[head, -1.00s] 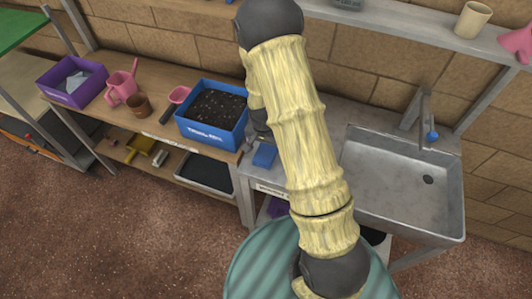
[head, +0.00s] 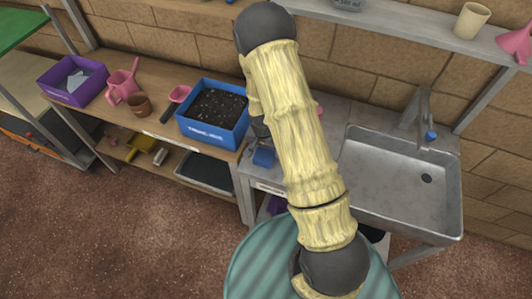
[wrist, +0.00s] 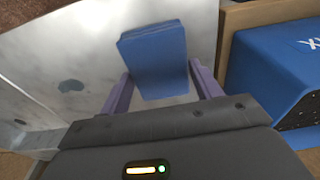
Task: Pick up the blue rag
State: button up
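The blue rag (head: 264,157) lies folded on the grey counter left of the sink. In the wrist view the rag (wrist: 157,62) sits between the two purple fingers of my gripper (wrist: 160,78), with one finger at each side. The fingers are spread wide, with the rag's edges close to the fingertips; whether they touch is not clear. In the head view my arm hides much of the gripper, whose dark part (head: 259,130) shows just above the rag.
A blue soil-filled box (head: 213,135) stands close to the left of the rag and at the right in the wrist view (wrist: 275,65). The metal sink (head: 365,200) is to the right. A pink watering can (head: 122,88) and purple box (head: 65,97) stand farther left.

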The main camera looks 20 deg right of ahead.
aim_at(266, 151)
jog(key=c, duration=0.5)
jog(key=shift+o, duration=0.2)
jog(key=shift+r, duration=0.1)
notch_tip(266, 151, up, 10)
jog(key=b, duration=0.1)
jog(key=shift+b, duration=0.4)
jog(key=shift+o, duration=0.9)
jog(key=shift+c, duration=0.5)
jog(key=shift+w, duration=0.1)
